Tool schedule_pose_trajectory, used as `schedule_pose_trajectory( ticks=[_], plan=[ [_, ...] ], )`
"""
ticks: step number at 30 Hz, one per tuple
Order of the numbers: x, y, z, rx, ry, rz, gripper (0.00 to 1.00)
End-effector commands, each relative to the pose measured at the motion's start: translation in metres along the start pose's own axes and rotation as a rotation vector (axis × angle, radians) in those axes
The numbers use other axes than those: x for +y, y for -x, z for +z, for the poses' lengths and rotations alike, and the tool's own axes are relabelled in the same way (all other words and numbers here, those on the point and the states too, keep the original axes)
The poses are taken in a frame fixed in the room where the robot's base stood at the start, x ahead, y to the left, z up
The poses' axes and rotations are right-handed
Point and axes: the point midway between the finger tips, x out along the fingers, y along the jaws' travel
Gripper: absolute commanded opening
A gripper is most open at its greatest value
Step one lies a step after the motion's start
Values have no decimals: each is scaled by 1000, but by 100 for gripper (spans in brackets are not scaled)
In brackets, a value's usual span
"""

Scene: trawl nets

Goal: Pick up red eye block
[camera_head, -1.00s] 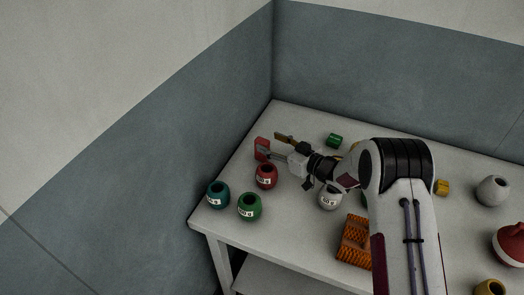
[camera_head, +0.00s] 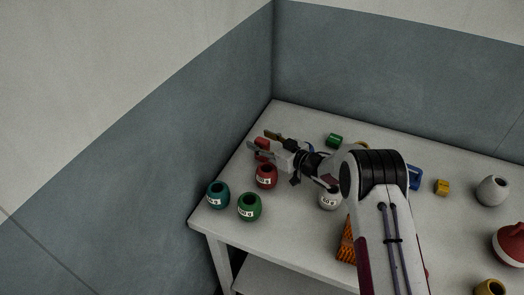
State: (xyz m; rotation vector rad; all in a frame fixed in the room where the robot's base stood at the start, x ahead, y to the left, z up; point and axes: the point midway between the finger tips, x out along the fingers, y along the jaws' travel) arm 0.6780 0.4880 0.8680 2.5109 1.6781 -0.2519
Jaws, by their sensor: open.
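The red eye block (camera_head: 262,142) is at the far left of the white table, near the wall side. Only part of its red surface shows, and its eye or hole cannot be made out. My gripper (camera_head: 259,141) is open, with its two fingers spread around the red block. One finger is in front of the block on the near-left side and the other is behind it. Whether either finger touches the block cannot be told. My gripper hides the block's lower part.
Labelled round pieces in red (camera_head: 266,177), teal (camera_head: 217,195), green (camera_head: 249,207) and white (camera_head: 330,200) stand near my gripper. A green block (camera_head: 334,140) lies at the back. A blue piece (camera_head: 415,178) and yellow block (camera_head: 441,187) are right of my arm.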

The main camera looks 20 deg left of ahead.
Motion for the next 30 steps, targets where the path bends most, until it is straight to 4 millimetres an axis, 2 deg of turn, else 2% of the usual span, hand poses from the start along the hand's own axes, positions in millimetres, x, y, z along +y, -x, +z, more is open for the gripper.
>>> schedule_pose_trajectory(
  ticks=[10,11,16,30],
  plan=[
    [0,0,0,0,0,0,49],
    [0,0,0,0,0,0,44],
    [0,0,0,0,0,0,0],
    [0,1,-4,1,1,1,0]
  ],
)
